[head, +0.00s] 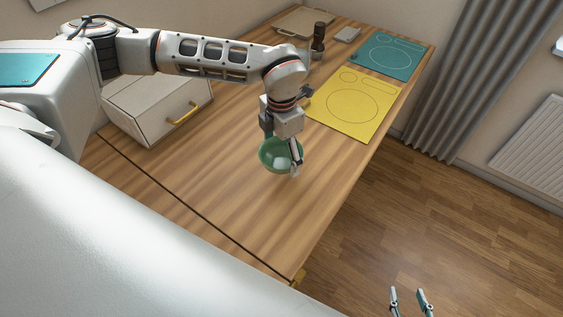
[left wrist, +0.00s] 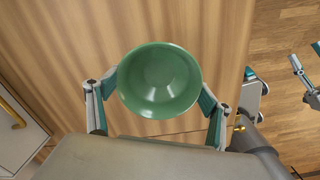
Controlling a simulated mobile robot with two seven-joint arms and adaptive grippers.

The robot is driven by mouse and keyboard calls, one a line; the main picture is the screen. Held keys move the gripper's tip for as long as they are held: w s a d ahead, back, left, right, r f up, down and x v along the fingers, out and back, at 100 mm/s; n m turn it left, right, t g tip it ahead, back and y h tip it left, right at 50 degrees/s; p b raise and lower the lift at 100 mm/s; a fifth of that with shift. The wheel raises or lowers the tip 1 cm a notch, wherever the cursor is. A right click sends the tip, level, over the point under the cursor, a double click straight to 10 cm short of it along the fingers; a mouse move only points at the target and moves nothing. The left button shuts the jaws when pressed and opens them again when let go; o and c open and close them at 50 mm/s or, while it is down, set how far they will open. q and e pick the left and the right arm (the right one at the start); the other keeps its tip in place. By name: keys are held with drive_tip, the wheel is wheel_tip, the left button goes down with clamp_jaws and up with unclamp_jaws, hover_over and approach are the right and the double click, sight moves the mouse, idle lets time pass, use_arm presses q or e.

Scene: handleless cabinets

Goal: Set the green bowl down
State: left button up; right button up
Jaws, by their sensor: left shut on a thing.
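The green bowl (head: 275,158) is upright over the wooden table (head: 225,195), near the table's right long edge. My left gripper (head: 282,153) is shut on the bowl from above. In the left wrist view my left gripper's fingers (left wrist: 160,95) press on opposite sides of the green bowl (left wrist: 160,75), which looks empty. I cannot tell whether the bowl's base touches the wood. My right gripper (head: 409,302) is open and empty above the floor at the bottom right. It also shows at the right edge of the left wrist view (left wrist: 307,76).
A yellow mat (head: 352,103) lies beyond the bowl, and a teal mat (head: 386,56) lies behind it. A dark grinder (head: 319,40) and a tray (head: 305,21) stand at the back. A white drawer box (head: 155,105) is at the left. Bare wood surrounds the bowl.

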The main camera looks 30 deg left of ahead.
sight(282, 163)
use_arm(q)
drive_tip(key=shift+f, duration=2.25)
drive_tip(key=shift+f, duration=0.1)
drive_tip(key=shift+f, duration=0.1)
drive_tip(key=o, duration=1.2)
drive_tip(key=shift+o, duration=0.2)
wheel_tip(282, 163, up, 12)
drive_tip(key=shift+r, duration=0.2)
